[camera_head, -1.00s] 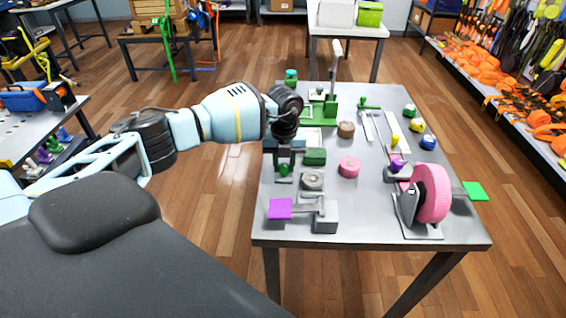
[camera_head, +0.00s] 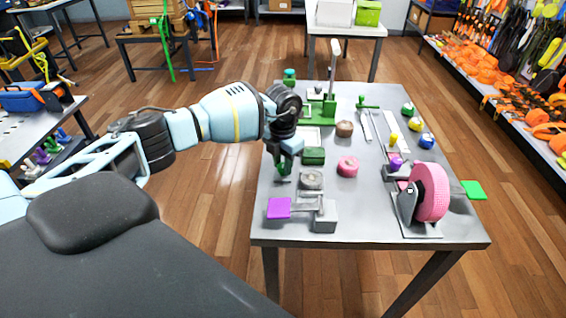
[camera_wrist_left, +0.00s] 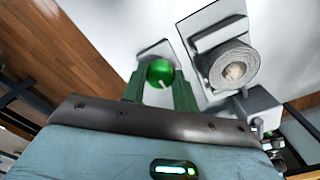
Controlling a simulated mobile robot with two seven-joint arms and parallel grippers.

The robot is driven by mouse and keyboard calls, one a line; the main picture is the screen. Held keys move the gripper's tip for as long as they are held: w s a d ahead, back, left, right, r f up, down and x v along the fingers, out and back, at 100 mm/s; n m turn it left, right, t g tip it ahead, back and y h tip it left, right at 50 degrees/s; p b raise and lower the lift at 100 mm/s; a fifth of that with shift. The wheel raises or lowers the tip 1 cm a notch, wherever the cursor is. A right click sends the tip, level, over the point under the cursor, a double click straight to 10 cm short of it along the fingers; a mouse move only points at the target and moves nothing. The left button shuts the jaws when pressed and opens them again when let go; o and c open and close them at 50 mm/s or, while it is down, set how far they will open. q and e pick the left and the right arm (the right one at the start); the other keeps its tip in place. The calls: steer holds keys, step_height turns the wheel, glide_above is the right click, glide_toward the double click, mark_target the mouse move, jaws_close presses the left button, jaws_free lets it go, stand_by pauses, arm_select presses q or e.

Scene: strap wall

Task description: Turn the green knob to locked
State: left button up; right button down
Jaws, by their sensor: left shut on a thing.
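The green knob (camera_wrist_left: 160,73) is a round, shiny knob with a small white mark, on a plate at the left edge of the grey table (camera_head: 330,239). In the left wrist view it sits between the two green fingers of my left gripper (camera_wrist_left: 159,88), which is shut on it. In the head view my left gripper (camera_head: 282,164) points down at the table, and its fingers mostly hide the knob. I cannot read any locked marking. My right gripper is not in view.
Close to the knob are a grey strap roll (camera_head: 311,179), a green block (camera_head: 314,156) and a purple flap (camera_head: 279,208) on an arm. A green clamp (camera_head: 330,103) stands behind.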

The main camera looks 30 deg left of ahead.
mark_target(283, 165)
arm_select(q)
steer(key=shift+m, duration=0.3)
stand_by(0.4)
steer(key=o, duration=1)
steer(key=shift+c, duration=0.2)
steer(key=shift+r, duration=0.15)
step_height(283, 165, up, 8)
steer(key=shift+f, duration=0.15)
